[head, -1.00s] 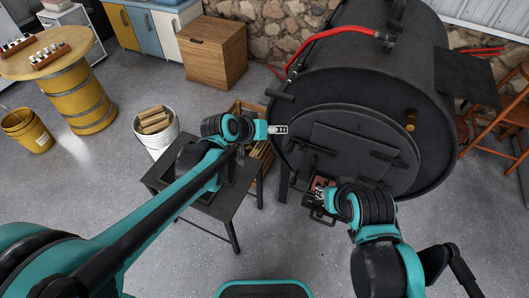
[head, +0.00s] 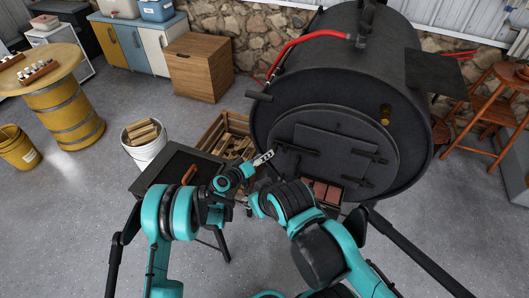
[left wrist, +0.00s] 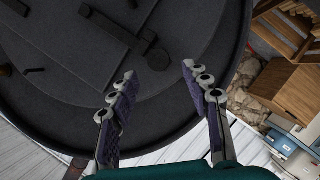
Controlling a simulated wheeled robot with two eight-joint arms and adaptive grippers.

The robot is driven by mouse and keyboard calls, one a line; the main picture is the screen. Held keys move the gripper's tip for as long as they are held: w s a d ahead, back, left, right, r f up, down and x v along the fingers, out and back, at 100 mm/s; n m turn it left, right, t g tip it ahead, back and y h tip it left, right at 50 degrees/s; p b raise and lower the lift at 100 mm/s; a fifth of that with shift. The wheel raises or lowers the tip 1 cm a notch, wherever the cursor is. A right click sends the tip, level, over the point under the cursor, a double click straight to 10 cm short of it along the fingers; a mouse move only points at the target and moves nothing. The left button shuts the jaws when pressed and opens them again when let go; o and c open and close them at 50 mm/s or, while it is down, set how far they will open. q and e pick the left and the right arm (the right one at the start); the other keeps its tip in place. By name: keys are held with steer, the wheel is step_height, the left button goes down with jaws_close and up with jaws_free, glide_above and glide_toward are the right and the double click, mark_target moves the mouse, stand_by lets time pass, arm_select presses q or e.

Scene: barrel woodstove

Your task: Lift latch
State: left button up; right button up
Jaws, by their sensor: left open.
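The black barrel woodstove (head: 342,85) has a round front with a door (head: 335,147). The dark latch (head: 296,150) is a bar on the left side of the door; in the left wrist view the latch (left wrist: 126,32) ends in a round pivot. My left gripper (head: 265,157) is just left of and below the latch. In the left wrist view my left gripper (left wrist: 160,71) has its fingers apart, with nothing between them and the latch lying just beyond the tips. My right gripper (head: 243,203) is low in front of the stove, close to my left wrist; its fingers are too small to read.
A dark side table (head: 165,167) stands at the left of my arms. A wooden crate of firewood (head: 214,132) and a white bucket of wood (head: 146,153) stand behind it. Reddish bricks (head: 328,190) lie below the door. Hinges (head: 368,156) sit on the door's right side. Open floor lies at left.

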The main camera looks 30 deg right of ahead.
arm_select(q)
steer(key=b+x, duration=0.1)
steer(key=x, duration=0.4)
steer(key=shift+w+d+f+b, duration=0.15)
steer(key=shift+d+b, duration=0.1)
steer(key=shift+b, duration=0.15)
steer(key=shift+w+d+f, duration=0.1)
steer(key=shift+w+d, duration=0.15)
steer(key=shift+d, duration=0.4)
jaws_close()
